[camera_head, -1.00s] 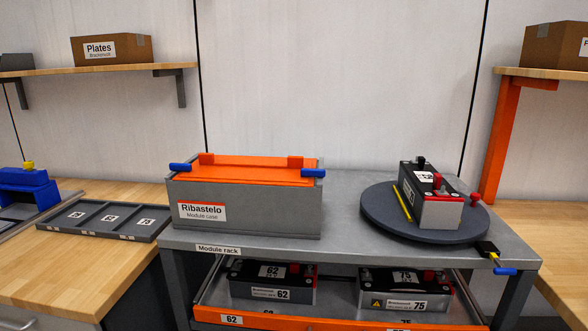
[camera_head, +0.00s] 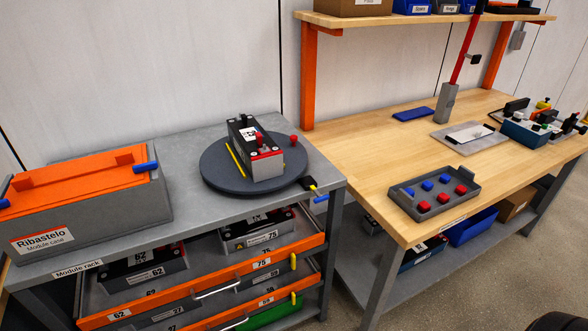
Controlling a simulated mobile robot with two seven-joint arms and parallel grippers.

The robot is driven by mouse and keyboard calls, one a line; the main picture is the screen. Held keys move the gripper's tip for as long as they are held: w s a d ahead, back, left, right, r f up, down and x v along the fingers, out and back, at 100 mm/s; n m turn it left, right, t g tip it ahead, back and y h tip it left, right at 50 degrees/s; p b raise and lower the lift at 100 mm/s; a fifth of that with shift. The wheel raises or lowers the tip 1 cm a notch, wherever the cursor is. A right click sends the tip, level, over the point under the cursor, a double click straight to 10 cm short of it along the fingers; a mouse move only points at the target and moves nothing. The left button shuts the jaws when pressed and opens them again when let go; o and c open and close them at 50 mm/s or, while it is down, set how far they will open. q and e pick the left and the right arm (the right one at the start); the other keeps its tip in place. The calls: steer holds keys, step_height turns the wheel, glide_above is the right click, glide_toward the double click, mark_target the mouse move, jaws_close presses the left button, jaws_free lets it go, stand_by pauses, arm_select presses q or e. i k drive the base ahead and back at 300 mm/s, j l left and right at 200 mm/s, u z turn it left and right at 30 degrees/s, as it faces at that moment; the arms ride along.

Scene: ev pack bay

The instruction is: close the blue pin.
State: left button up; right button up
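A small black block with a yellow mark and a blue pin (camera_head: 320,199) sits at the right front edge of the grey rack top, beside the dark turntable (camera_head: 215,176). The blue pin sticks out past the rack edge; its exact setting is too small to tell. A black battery module (camera_head: 262,167) with red parts stands on the turntable. The grey Ribastelo case (camera_head: 95,222) with an orange lid (camera_head: 80,174) also has blue latches, one at its right end (camera_head: 146,167) and one at its left (camera_head: 4,203). Neither gripper is in view.
The module rack has orange-edged drawers (camera_head: 215,273) holding modules below. A wooden bench (camera_head: 380,145) on the right carries a grey tray (camera_head: 433,197) with red and blue pieces, and a red post (camera_head: 466,45). A gap separates the rack and bench.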

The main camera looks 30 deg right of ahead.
mark_target(320, 198)
steer(key=z, duration=1.1)
